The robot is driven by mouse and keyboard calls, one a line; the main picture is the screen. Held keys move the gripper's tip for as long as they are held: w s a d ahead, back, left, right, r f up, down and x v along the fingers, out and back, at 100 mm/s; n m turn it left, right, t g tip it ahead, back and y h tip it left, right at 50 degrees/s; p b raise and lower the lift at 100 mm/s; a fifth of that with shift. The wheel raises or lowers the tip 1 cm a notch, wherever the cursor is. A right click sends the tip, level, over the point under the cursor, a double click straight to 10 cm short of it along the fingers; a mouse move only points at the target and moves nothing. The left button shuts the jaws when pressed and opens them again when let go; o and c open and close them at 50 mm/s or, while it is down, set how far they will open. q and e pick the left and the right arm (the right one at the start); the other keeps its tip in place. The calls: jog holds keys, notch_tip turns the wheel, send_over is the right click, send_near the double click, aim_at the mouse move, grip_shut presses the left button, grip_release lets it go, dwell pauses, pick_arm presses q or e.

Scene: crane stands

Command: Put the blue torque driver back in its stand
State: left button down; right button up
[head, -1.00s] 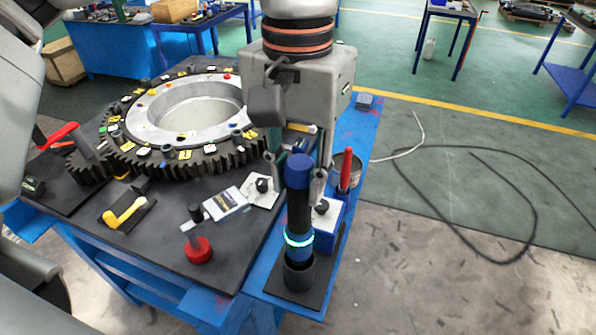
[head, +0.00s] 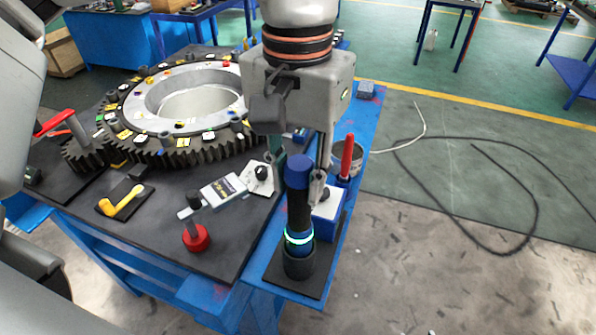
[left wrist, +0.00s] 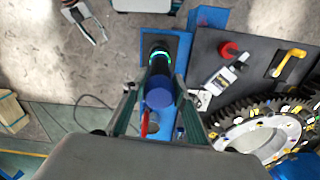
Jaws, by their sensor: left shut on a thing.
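The blue torque driver (head: 299,208) is upright, with a blue cap, dark body and glowing ring. Its lower end is in the round dark cup of its stand (head: 300,265), on a black plate; how deep it sits inside is hidden. My left gripper (head: 298,180) comes from above and is shut on the driver's upper part. In the left wrist view the driver (left wrist: 158,90) shows between the two fingers of my left gripper (left wrist: 158,110), with the stand (left wrist: 158,46) beyond. My right gripper is not in view.
Close behind the driver are a blue block (head: 326,205), a red-handled tool (head: 347,158) and a round container (head: 350,160). To the left, the dark tabletop holds a large gear ring (head: 195,95), a red knob (head: 196,237) and a yellow tool (head: 122,203).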

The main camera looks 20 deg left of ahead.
aim_at(298, 165)
pick_arm(q)
jog(key=shift+f+b, duration=0.5)
jog(key=shift+f, duration=0.45)
jog(key=c, duration=1.5)
grip_release()
jog(key=shift+f, duration=0.1)
jog(key=shift+r+p, duration=2.25)
jog(key=shift+r, duration=0.3)
